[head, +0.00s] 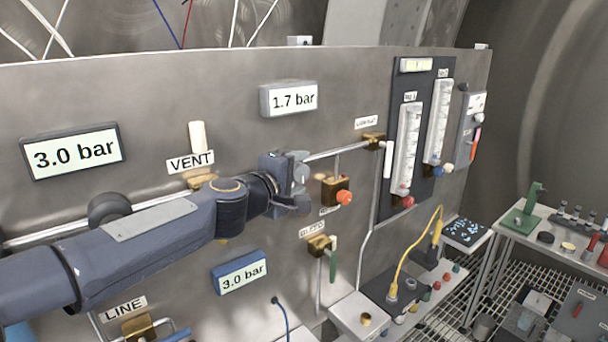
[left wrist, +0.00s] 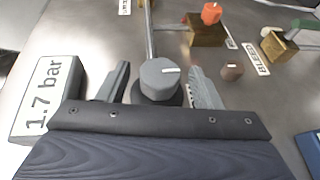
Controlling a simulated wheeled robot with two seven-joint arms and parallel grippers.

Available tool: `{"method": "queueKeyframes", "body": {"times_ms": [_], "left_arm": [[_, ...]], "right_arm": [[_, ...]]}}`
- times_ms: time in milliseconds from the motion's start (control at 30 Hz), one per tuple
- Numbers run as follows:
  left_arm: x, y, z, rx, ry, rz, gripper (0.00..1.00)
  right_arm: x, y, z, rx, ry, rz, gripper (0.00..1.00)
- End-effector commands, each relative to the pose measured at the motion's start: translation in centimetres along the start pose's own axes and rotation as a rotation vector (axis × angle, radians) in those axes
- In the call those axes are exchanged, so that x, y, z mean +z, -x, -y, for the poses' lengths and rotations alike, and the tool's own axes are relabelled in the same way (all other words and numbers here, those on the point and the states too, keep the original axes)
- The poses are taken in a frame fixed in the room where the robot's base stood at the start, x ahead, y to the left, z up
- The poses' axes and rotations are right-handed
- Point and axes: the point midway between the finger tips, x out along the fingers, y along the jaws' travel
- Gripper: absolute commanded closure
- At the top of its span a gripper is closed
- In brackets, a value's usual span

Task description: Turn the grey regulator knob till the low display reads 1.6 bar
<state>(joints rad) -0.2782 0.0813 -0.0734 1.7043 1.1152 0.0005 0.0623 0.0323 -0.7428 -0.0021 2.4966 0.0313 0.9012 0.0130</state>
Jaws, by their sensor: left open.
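The grey regulator knob (left wrist: 160,82) has a short white mark on its top. In the left wrist view it sits between the two fingers of my open left gripper (left wrist: 161,84), with a gap visible on each side. In the head view my left gripper (head: 297,182) is at the panel and largely covers the knob. The display nearest the knob (head: 289,99) reads 1.7 bar; it also shows at the left of the left wrist view (left wrist: 47,97). My right gripper is not in view.
A large display (head: 73,151) and a blue-framed one (head: 240,272) both read 3.0 bar. A brass valve with an orange knob (head: 344,197) is just right of my gripper. The bleed valve (head: 319,244) is below it. Flow tubes (head: 407,145) stand farther right.

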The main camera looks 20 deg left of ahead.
Motion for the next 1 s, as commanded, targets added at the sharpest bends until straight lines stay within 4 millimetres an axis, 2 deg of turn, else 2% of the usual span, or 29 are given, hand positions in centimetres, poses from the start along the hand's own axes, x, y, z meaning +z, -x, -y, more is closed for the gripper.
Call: {"method": "queueKeyframes", "body": {"times_ms": [33, 200, 533, 867, 1000], "left_arm": [[0.0, -0.9, 0.2, -0.002, -0.001, 0.001, 0.41], [0.0, -2.5, 0.0, 0.0, -0.001, 0.001, 0.41], [0.0, -2.9, 0.0, 0.0, -0.001, 0.001, 0.41], [0.0, -2.8, 0.0, 0.0, -0.002, 0.001, 0.84], [0.0, -2.9, 0.2, 0.007, 0.0, 0.001, 0.85]], "right_arm": [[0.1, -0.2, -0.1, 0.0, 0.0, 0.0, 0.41], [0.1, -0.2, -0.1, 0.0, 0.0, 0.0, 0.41], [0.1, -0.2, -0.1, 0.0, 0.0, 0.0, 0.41], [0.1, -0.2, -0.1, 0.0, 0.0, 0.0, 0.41], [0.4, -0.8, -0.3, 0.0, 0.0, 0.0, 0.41]]}}
